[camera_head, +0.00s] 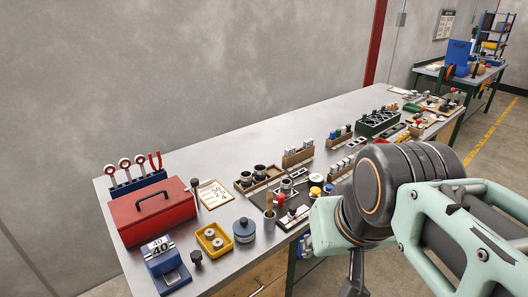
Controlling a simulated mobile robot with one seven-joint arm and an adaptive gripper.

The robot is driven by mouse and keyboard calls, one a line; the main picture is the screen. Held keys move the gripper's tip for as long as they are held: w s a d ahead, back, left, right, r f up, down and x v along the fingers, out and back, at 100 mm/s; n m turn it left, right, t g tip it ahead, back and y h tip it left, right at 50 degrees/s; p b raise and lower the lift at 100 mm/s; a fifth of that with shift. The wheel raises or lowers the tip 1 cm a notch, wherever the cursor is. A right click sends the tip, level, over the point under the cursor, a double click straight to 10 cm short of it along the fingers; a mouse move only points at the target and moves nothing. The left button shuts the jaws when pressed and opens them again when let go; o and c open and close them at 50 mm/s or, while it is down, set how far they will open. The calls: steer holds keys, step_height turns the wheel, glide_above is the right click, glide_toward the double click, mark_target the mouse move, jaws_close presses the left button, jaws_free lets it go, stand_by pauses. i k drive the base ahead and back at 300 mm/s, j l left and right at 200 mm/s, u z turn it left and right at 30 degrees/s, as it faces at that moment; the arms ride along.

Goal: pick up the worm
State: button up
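I cannot make out a worm among the many small items on the long grey workbench (235,125). My arm fills the lower right and hides part of the bench's front edge and the floor there. A dark part that looks like my gripper (356,280) hangs below the arm at the bottom edge, in front of the bench. Its fingers are mostly cut off or hidden, so I cannot tell whether it is open or shut, or whether it holds anything.
A red toolbox (152,212), blue scale (166,263), yellow tray (213,239) and blue-grey canister (244,230) stand at the bench's near left. Wooden racks (298,155) and a green crate (378,122) line the middle. Another bench (487,76) stands far right.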

mark_target(286, 187)
steer(key=k+j+u, duration=0.1)
steer(key=k+u, duration=0.3)
steer(key=k, duration=0.2)
steer(key=u, duration=1.2)
steer(key=i+l, duration=0.1)
steer(key=l, duration=0.4)
steer(key=i+l, duration=0.1)
steer(key=l, duration=0.45)
steer(key=i+l, duration=0.1)
steer(key=l, duration=0.4)
steer(key=i+l+u, duration=0.1)
steer(key=l, duration=0.4)
steer(key=i+l, duration=0.1)
steer(key=l, duration=0.4)
steer(key=i+l, duration=0.1)
steer(key=l, duration=0.45)
